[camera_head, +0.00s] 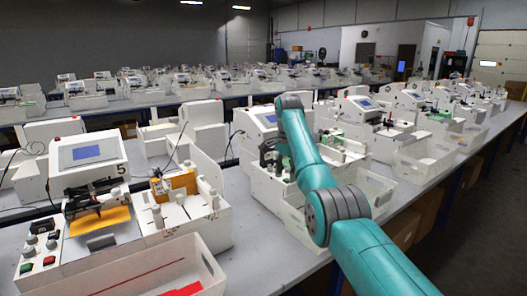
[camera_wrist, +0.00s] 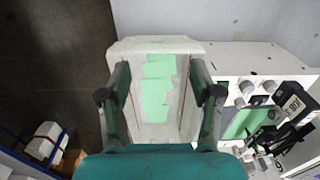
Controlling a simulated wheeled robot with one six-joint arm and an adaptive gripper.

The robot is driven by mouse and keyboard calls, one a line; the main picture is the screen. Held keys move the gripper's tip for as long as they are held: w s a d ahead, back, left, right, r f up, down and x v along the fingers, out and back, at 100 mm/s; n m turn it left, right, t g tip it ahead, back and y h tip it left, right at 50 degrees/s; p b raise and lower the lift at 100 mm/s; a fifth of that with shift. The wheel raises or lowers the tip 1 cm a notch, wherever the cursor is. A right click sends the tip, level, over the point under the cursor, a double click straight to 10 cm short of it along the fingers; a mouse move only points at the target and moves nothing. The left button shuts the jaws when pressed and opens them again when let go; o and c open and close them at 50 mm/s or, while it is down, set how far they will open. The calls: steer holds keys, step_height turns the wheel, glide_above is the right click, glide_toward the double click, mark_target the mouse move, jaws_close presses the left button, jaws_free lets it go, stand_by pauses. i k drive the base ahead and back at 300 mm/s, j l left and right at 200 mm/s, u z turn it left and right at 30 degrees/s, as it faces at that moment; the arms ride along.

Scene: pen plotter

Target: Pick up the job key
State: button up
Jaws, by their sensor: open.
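I cannot pick out the job key for certain in either view. My gripper (camera_wrist: 160,94) is open and empty in the wrist view, its two dark fingers spread to the left and right over a white bin (camera_wrist: 196,47). Green sheets (camera_wrist: 157,88) lie in the bin between the fingers. A white plotter station (camera_wrist: 285,60) stands right of the bin, with round knobs (camera_wrist: 247,87), a green sheet (camera_wrist: 243,123) and a black pen carriage (camera_wrist: 292,108). In the head view my gripper is small and partly hidden by my teal arm.
In the head view, a nearer station has a screen (camera_head: 86,152), an orange sheet (camera_head: 100,220) and a white bin (camera_head: 205,262) with red inside. More stations line the grey table (camera_head: 240,215). A clear bin (camera_head: 425,160) stands right of my arm. Dark floor (camera_head: 470,235) is open at right.

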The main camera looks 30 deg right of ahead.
mark_target(269, 157)
steer(key=i+l, duration=0.2)
steer(key=i, duration=0.2)
steer(key=i+l, duration=0.45)
steer(key=i, duration=0.3)
steer(key=l, duration=0.2)
